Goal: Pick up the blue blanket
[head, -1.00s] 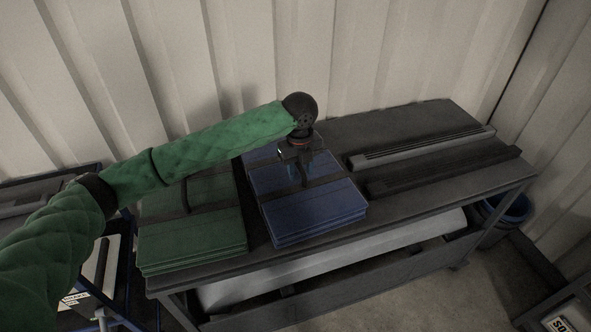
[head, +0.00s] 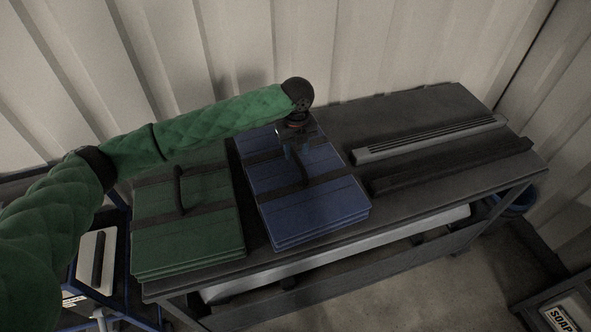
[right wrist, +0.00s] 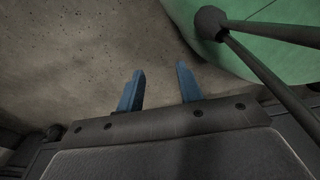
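The blue blanket (head: 318,213) lies folded in a stack on the dark table, with dark straps and a raised handle (head: 304,172) on top. My left gripper (head: 292,152) is over the blanket's top, pointing down close behind the handle. Its fingers are small and dark, and I cannot tell whether they are open or touch the handle. My right gripper (right wrist: 160,88) shows only in the right wrist view. Its two blue fingers are apart with nothing between them, over a grey floor.
A folded green blanket (head: 190,222) with a dark handle lies left of the blue one. Two long bars, one grey (head: 430,138) and one black (head: 455,166), lie on the table (head: 400,110) to the right. A corrugated wall (head: 370,45) stands behind.

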